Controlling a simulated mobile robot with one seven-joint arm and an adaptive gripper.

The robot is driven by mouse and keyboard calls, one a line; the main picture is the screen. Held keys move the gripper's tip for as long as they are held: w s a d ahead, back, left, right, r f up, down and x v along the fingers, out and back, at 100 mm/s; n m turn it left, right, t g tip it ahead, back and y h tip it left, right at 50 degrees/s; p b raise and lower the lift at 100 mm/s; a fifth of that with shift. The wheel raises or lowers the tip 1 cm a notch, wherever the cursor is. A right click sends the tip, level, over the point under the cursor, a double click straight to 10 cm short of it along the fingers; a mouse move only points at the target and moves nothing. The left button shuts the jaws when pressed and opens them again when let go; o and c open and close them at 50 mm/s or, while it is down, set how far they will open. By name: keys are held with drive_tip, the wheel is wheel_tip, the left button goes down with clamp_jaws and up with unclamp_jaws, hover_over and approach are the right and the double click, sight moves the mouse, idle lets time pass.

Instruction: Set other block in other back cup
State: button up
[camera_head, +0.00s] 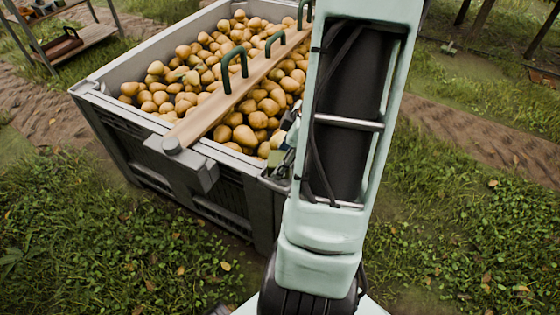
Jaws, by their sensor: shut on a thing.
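My pale green arm (318,240) rises through the right middle of the view. The arm partly covers both. I cannot tell whether these are a cup and a block. No other cup or block can be made out.
A shelf rack (75,48) stands at back left. Grass lies on both sides.

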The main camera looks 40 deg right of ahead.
drive_tip(key=shift+f, duration=0.25)
drive_tip(key=o, duration=1)
drive_tip(key=shift+r, duration=0.1)
drive_tip(key=shift+r+p, duration=0.6)
drive_tip(key=shift+p, duration=0.1)
drive_tip(key=p+v, duration=0.3)
drive_tip(key=v, duration=0.8)
drive_tip(key=shift+s+d+r, duration=0.1)
drive_tip(key=shift+s+r, duration=0.05)
drive_tip(key=shift+r, duration=0.1)
